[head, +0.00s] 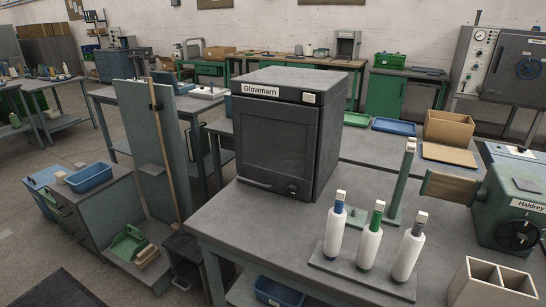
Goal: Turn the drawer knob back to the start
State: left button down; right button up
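A dark grey cabinet labelled Glowmarn (270,136) stands on the grey workbench, with a pale bar handle (254,183) low on its front. A small dark round knob (292,190) sits to the right of that handle. A green machine labelled Haldrey (495,205) at the right edge carries another dark knob (525,236) on its front. The frame does not make clear which knob belongs to a drawer, and the turn of either knob is too small to read. Neither of my grippers is in the head view.
Several white thread cones (367,245) stand on a grey base in front of the cabinet. A tall green post (402,180) rises behind them. A cream divided box (490,285) is at the lower right. The workbench (235,220) is clear left of the cones.

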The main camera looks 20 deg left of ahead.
aim_at(291, 190)
jog(key=j+u, duration=0.2)
jog(key=j, duration=0.2)
jog(key=j+u, duration=0.25)
jog(key=j, duration=0.15)
jog(key=i+j+u, duration=0.2)
jog(key=j, duration=0.2)
jog(key=j+u, duration=0.25)
jog(key=j, duration=0.15)
jog(key=i, duration=0.05)
